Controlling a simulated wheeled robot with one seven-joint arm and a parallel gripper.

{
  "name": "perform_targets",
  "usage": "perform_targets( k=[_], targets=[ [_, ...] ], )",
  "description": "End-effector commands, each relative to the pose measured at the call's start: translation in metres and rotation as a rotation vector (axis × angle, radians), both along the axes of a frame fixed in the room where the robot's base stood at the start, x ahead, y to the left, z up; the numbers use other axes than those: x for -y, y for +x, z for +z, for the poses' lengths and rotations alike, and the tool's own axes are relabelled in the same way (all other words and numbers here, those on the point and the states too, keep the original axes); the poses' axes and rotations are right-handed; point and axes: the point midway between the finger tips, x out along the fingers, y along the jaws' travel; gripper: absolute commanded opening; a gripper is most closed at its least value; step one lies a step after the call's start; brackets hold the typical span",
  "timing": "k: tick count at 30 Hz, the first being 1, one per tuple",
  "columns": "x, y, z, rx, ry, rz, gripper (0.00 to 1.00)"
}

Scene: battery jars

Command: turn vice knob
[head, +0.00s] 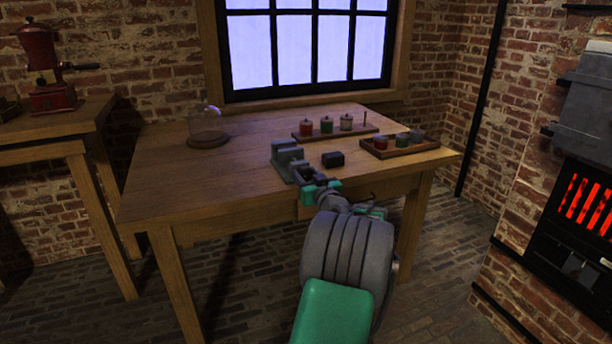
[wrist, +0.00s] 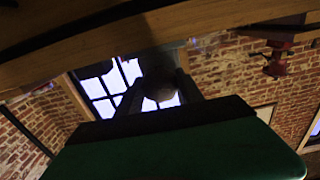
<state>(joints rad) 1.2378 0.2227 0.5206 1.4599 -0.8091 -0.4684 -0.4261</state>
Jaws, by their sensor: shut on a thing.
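The grey-green vice (head: 288,160) sits at the front edge of the wooden table. Its screw end comes forward over the edge to my gripper (head: 322,190). In the wrist view my gripper (wrist: 158,92) is seen from below the table edge, its two dark fingers on either side of the round, dark vice knob (wrist: 160,82). My gripper is shut on that knob. In the head view the knob itself is mostly hidden by my gripper and arm.
On the table (head: 165,180) are a dark block (head: 333,159), a glass dome (head: 206,125), a board with jars (head: 310,135) and a tray of jars (head: 400,150). A red grinder (head: 48,75) stands left. A glowing stove (head: 585,205) is at right.

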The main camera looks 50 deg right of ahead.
Motion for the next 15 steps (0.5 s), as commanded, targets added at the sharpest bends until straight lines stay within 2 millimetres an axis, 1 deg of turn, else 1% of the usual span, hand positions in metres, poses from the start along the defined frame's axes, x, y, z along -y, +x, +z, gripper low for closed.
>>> perform_targets(
  k=[5,6,13,15],
  targets=[
    [0.0,-0.0001,-0.0002,-0.001,-0.001,0.0,0.03],
    [0.0,-0.0001,-0.0002,-0.001,-0.001,0.0,0.46],
    [0.0001,-0.0001,-0.0001,-0.001,-0.002,0.0,0.65],
    [0.0001,-0.0001,-0.0001,-0.001,-0.002,0.0,0.66]
  ],
)
